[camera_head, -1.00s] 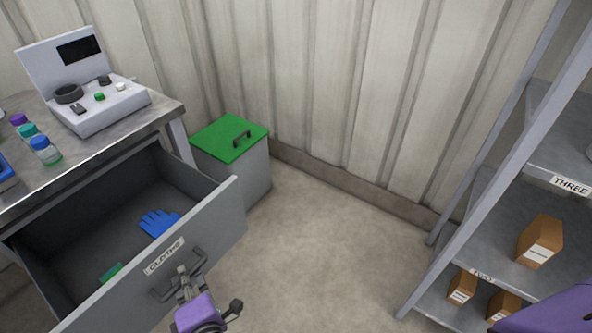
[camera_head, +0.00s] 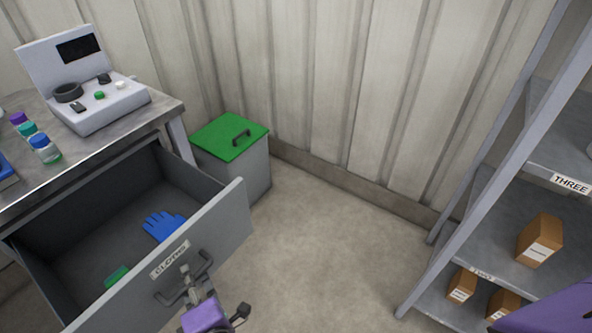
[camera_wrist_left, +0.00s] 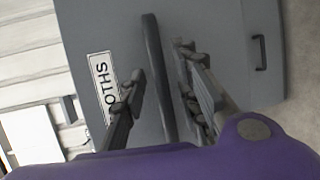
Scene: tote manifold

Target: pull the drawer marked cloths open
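The grey drawer marked cloths (camera_head: 213,236) stands well out from under the metal bench, its inside showing. Its label (camera_head: 170,260) is on the front, above a dark bar handle (camera_head: 165,299). My left gripper (camera_head: 189,283) is at this handle, outside the drawer front. In the left wrist view the handle bar (camera_wrist_left: 158,75) runs between the two fingers (camera_wrist_left: 160,88), with a visible gap on each side, so the gripper looks open around it. A blue glove (camera_head: 163,225) and a green item (camera_head: 117,275) lie in the drawer. My right gripper is not in view.
A grey bin with a green lid (camera_head: 229,136) stands beyond the drawer's right end. A shelf rack (camera_head: 490,240) with several brown boxes is on the right. Bottles and a device (camera_head: 105,110) are on the bench (camera_head: 105,152). The floor between is clear.

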